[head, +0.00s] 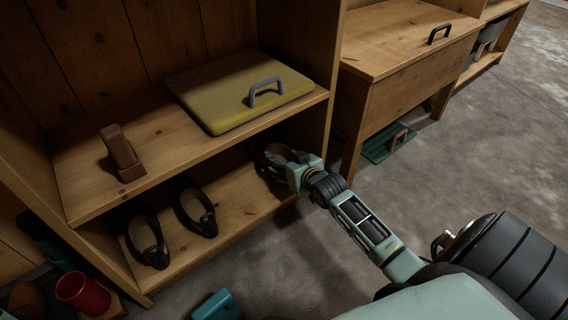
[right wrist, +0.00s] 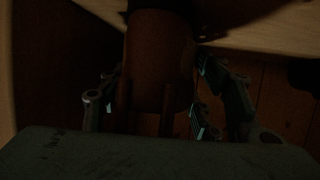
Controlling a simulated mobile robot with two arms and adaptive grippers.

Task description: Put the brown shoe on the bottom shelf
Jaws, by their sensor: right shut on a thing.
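The brown shoe (right wrist: 158,62) fills the space between the fingers of my right gripper (right wrist: 152,105) in the right wrist view. In the head view my right gripper (head: 286,163) reaches into the right end of the lower compartment, shut on the shoe, which is mostly hidden in shadow there. The bottom shelf (head: 240,203) is a pine board below it. I cannot tell whether the shoe touches the board. My left gripper is not in view.
Two black shoes (head: 148,243) (head: 194,208) stand on the left of the bottom shelf. A red cup (head: 82,292) is at lower left. A pine cabinet (head: 400,85) stands to the right.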

